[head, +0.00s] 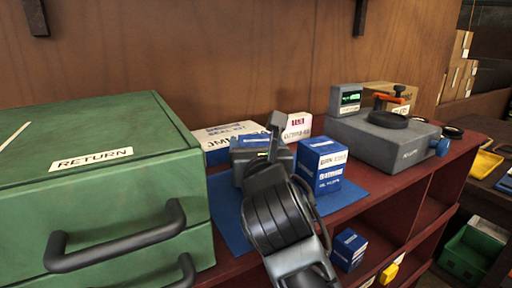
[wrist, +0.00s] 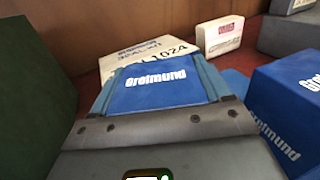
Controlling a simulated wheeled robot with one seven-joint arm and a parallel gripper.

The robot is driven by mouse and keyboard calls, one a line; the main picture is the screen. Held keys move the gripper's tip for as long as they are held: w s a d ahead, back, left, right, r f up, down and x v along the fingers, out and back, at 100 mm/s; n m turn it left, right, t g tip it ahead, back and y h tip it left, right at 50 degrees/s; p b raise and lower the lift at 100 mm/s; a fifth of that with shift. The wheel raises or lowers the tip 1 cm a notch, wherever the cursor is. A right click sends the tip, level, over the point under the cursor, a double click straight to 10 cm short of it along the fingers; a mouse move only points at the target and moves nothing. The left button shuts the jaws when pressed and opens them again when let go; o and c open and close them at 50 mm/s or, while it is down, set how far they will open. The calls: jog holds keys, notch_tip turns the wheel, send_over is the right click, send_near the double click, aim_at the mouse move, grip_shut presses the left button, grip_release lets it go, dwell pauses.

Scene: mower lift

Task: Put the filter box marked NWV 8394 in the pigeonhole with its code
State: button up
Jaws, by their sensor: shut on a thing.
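My gripper (head: 262,160) is shut on a blue filter box (head: 249,142) above the blue mat (head: 228,212). In the wrist view the held box (wrist: 166,86) shows a "Greimund" face between the two fingers; no code can be read on it. A second blue-and-white filter box (head: 320,166) stands upright on the mat just right of my gripper; its small print is too blurred to read. The red pigeonhole rack (head: 436,190) opens below the top at the right. One pigeonhole holds a small blue box (head: 348,250). My arm hides part of the rack front.
A green chest marked RETURN (head: 100,205) with black handles stands at the left. Behind are a seal kit box (head: 215,137) and a small white box (head: 297,127). A grey device (head: 382,138) sits at right. A yellow item (head: 389,273) shows on the rack front.

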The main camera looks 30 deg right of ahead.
jog(key=shift+f, duration=0.15)
jog(key=o, duration=1.2)
jog(key=shift+o, duration=0.2)
